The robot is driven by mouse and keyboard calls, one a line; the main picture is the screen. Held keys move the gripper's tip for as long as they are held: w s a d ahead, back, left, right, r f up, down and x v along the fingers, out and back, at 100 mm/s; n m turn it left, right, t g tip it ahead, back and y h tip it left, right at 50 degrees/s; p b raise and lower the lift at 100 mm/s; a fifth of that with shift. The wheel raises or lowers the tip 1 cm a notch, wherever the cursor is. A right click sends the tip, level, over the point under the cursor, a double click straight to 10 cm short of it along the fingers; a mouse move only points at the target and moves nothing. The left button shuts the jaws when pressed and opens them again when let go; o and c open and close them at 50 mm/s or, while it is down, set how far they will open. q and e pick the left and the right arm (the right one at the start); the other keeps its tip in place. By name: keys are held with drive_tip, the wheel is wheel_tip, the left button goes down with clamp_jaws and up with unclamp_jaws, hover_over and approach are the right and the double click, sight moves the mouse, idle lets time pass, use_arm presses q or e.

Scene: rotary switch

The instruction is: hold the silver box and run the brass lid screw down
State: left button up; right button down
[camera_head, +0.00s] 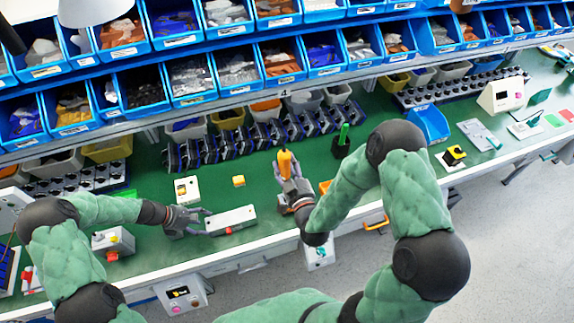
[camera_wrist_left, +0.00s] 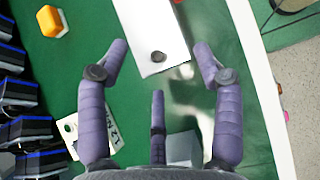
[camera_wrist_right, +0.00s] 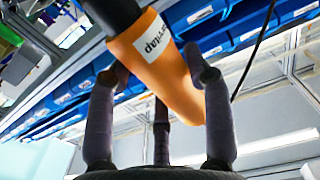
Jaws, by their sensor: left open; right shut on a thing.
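The silver box (camera_head: 232,219) lies on the green bench top near its front edge, with a red part at its front. In the left wrist view the silver box (camera_wrist_left: 145,22) shows a small dull round piece (camera_wrist_left: 158,57) near its end; I cannot tell if it is the brass lid screw. My left gripper (camera_head: 205,221) is open at the box's left end, its fingers (camera_wrist_left: 160,55) spread to either side of that end, not visibly gripping. My right gripper (camera_head: 284,175) is shut on an orange driver (camera_head: 286,163), raised right of the box; the driver (camera_wrist_right: 165,65) fills the right wrist view.
A yellow block (camera_head: 238,181) and a pale switch box (camera_head: 187,189) sit behind the silver box. A grey box with a button (camera_head: 113,241) stands left. Blue-black racked units (camera_head: 240,140) and blue bins (camera_head: 190,80) line the back. Green bench is clear around the yellow block.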

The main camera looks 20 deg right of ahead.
sight(209, 225)
use_arm(q)
drive_tip(key=b+x, duration=0.2)
drive_tip(key=x, duration=0.3)
drive_tip(key=shift+b, duration=0.4)
use_arm(e)
wheel_tip(209, 225, down, 3)
drive_tip(key=shift+r, duration=0.1)
use_arm(q)
drive_tip(key=shift+s+d+f, duration=0.15)
drive_tip(key=shift+f, duration=0.1)
drive_tip(key=shift+o, duration=1.1)
drive_tip(key=shift+f, duration=0.1)
drive_tip(key=c, duration=0.5)
drive_tip(key=shift+s+d, duration=0.1)
drive_tip(key=shift+s, duration=0.15)
drive_tip(key=shift+c, duration=0.8)
use_arm(e)
drive_tip(key=shift+s+d, duration=0.1)
use_arm(q)
drive_tip(key=shift+o, duration=0.4)
drive_tip(key=shift+f, duration=0.1)
drive_tip(key=o, duration=1)
drive_tip(key=shift+o, duration=0.2)
drive_tip(key=shift+w, duration=0.2)
